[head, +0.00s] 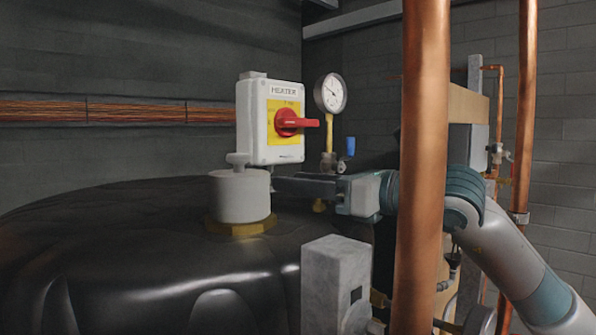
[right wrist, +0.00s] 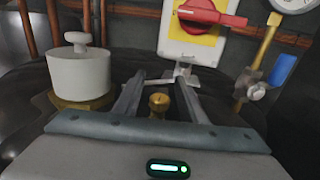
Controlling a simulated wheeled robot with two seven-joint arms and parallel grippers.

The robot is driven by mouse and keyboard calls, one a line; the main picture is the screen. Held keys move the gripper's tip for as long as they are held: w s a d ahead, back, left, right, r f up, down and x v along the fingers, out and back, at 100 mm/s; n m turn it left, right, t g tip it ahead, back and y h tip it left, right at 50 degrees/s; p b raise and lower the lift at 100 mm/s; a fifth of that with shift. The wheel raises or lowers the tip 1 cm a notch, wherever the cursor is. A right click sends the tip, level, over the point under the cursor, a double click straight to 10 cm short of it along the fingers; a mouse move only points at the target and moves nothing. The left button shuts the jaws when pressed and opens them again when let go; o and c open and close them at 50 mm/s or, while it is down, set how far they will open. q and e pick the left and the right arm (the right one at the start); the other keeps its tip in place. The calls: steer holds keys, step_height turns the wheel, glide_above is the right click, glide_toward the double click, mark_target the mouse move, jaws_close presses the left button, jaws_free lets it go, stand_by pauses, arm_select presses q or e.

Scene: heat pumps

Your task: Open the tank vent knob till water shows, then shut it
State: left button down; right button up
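A small round brass knob (right wrist: 159,103), which looks like the vent knob, shows between the two fingers of my right gripper (right wrist: 160,78) in the right wrist view. The fingers are apart, with a gap on each side of the knob; I cannot tell whether it is level with them or lower. In the head view the right gripper (head: 277,185) reaches in from the right, low over the black tank (head: 130,245), and hides the knob. A bit of brass (head: 319,205) shows just below it. No water is visible. My left gripper is out of view.
A white capped cylinder (head: 240,197) on a brass base stands left of the gripper. The heater switch box (head: 271,120) with a red handle is behind it. A gauge (head: 330,93) and blue-handled valve (head: 350,147) stand close by. A thick copper pipe (head: 424,160) crosses before my right arm.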

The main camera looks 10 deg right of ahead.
steer(key=shift+w+a, duration=0.25)
jaws_close()
